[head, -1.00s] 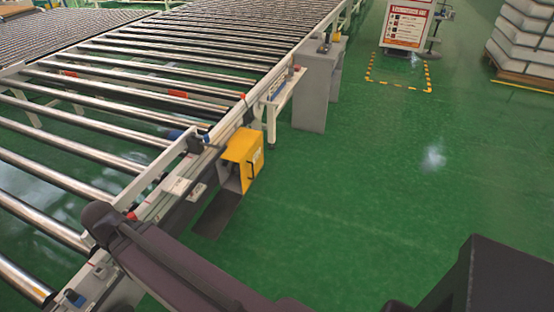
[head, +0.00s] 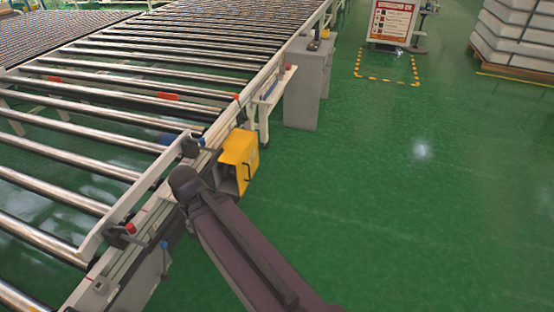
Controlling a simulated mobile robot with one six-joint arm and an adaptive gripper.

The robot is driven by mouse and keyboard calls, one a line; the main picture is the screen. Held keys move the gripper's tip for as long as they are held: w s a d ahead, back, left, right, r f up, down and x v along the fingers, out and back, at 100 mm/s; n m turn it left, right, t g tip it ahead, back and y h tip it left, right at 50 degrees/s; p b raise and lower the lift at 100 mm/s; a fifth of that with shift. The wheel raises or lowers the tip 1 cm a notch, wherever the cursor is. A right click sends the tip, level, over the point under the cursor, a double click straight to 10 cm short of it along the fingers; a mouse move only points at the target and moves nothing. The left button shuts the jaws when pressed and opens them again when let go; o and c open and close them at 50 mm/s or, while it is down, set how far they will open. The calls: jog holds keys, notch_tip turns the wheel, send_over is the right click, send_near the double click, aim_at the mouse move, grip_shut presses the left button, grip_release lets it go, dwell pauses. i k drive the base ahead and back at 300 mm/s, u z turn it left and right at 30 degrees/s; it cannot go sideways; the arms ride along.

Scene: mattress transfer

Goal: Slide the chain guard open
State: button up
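The yellow chain guard (head: 239,149) is a box-like cover on the near side of the roller conveyor's side frame. A black handle is on its right face. Its lower front shows a grey, shadowed opening. I cannot tell how far it has slid. My dark arm reaches up from the bottom, and its rounded joint is just left of and below the guard in the picture. My gripper is not visible, and the arm hides the area below the guard. I see no contact with the handle.
The roller conveyor (head: 95,118) fills the left side, with a white rail (head: 130,212) along its near edge. A grey cabinet (head: 301,88) stands beyond the guard. A sign stand (head: 391,22) and stacked white goods (head: 515,35) are farther back. The green floor at right is clear.

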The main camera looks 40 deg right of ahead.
aim_at(241, 147)
jog(key=z, duration=0.9)
jog(key=k, duration=1)
jog(key=u, duration=0.05)
jog(key=i, duration=0.85)
